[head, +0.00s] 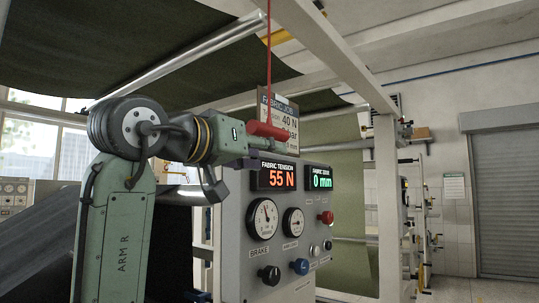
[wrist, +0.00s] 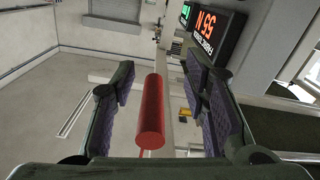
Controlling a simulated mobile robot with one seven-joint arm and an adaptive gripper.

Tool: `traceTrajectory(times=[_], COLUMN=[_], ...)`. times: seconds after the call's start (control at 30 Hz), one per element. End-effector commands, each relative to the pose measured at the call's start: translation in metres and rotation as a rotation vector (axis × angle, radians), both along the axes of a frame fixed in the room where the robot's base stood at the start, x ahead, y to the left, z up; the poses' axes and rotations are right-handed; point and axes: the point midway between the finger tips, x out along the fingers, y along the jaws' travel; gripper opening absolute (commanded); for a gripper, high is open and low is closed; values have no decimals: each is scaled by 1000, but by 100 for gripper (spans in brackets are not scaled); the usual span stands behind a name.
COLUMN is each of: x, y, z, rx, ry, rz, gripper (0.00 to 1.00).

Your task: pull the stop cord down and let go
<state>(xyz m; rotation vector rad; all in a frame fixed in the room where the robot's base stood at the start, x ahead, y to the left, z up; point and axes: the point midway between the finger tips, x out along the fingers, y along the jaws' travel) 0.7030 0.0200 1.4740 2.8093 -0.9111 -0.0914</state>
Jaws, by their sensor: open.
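The stop cord (head: 268,60) is a thin red line hanging from above, with a red cylindrical handle (head: 266,131) at its lower end. The handle looks slightly tilted in the head view. My gripper (head: 262,152) is at the handle, its fingers partly hidden there. In the wrist view the red handle (wrist: 151,112) lies between the two padded fingers of my open gripper (wrist: 158,78). A gap shows on each side of it, so the fingers are not closed on it. A short piece of the cord (wrist: 141,154) shows at the near end.
A control panel (head: 238,243) stands just below and beyond my gripper, with gauges, knobs and displays reading 55 N (head: 274,176) and 0 mm (head: 318,178). A job sign (head: 279,108) hangs behind the handle. White frame posts (head: 388,205) stand to the right.

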Motion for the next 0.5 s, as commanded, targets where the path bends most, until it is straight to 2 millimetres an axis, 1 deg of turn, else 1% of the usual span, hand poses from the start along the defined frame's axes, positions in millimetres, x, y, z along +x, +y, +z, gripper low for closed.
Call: traceTrajectory(times=[0.1, 0.3, 0.4, 0.5], x=[-22, -55, -66, -73], y=[16, 40, 48, 53], z=[0, 0, 0, 0], rx=[0, -1, 0, 1], ry=[-3, -2, -1, 1], rz=[0, 0, 1, 0], gripper=[41, 41, 41, 41])
